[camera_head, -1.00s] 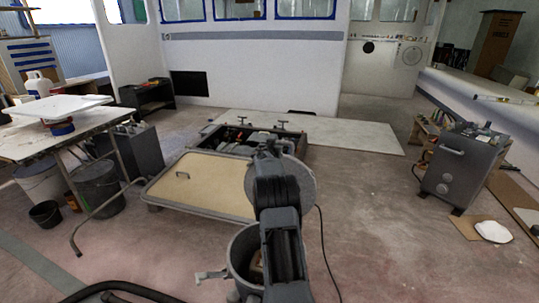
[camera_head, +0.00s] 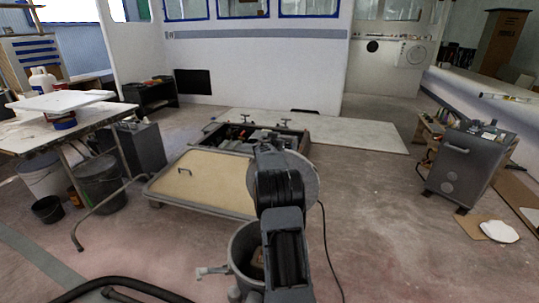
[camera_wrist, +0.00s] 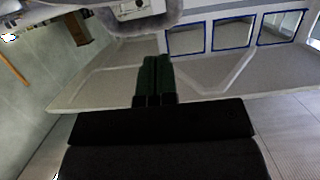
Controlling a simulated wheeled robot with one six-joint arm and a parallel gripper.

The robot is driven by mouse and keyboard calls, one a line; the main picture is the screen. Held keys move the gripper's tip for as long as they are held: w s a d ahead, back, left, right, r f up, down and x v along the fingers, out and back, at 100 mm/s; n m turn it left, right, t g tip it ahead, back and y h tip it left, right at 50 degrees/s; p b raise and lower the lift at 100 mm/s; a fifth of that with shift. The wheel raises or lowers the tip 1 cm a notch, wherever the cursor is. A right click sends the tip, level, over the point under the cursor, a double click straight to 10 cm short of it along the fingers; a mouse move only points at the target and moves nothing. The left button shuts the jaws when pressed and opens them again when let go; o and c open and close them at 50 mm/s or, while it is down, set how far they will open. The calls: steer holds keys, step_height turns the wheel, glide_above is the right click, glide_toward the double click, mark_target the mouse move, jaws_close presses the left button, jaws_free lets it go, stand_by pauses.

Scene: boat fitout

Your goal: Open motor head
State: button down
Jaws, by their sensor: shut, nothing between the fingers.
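A beige panel (camera_head: 200,181) with a grey rim and a small dark handle (camera_head: 184,170) lies almost flat, low above the floor, left of my arm. Directly behind it is an open, dark-rimmed compartment (camera_head: 236,135) with machinery inside. Which part is called the motor head I cannot tell. In the head view my arm hides part of the compartment and my gripper itself. In the wrist view my gripper (camera_wrist: 155,80) shows as two dark green fingers pressed together, with nothing between them. Neither the panel nor its handle can be made out clearly in that view.
A grey pot-like container (camera_head: 243,249) stands close by my arm. A cluttered table (camera_head: 75,135) and buckets (camera_head: 100,186) are at left. A grey metal cabinet (camera_head: 462,167) stands at right. Floor is free between my arm and that cabinet. A dark cable (camera_head: 325,245) lies there.

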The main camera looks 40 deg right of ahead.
steer(key=s+a+r+n+g+y+p, duration=0.1)
steer(key=s+a+r+p, duration=0.4)
steer(key=a, duration=0.3)
steer(key=s+a+r+n+y+p, duration=0.1)
steer(key=s+a+r+p, duration=0.3)
steer(key=a+r, duration=0.35)
steer(key=s+a+r+n+g+y+p, duration=0.1)
steer(key=s+a+r+p, duration=0.4)
steer(key=a, duration=0.3)
steer(key=s+a+r+n+g+y+p, duration=0.1)
steer(key=s+a+r+n+y+p, duration=0.2)
steer(key=s+a+p, duration=0.2)
steer(key=s+a+r+n+y+p, duration=0.2)
steer(key=s+a+p, duration=0.4)
steer(key=a, duration=0.5)
steer(key=s+a+r+n+g+y+p, duration=0.1)
steer(key=s+a+r+n+y+p, duration=0.2)
steer(key=s+a+y+p, duration=0.2)
steer(key=s+a+p, duration=0.1)
steer(key=a+p, duration=0.1)
steer(key=a, duration=0.1)
steer(key=shift+s+a+r+n+g, duration=0.2)
steer(key=shift+s+r+n+g, duration=0.1)
steer(key=shift+r+n, duration=0.1)
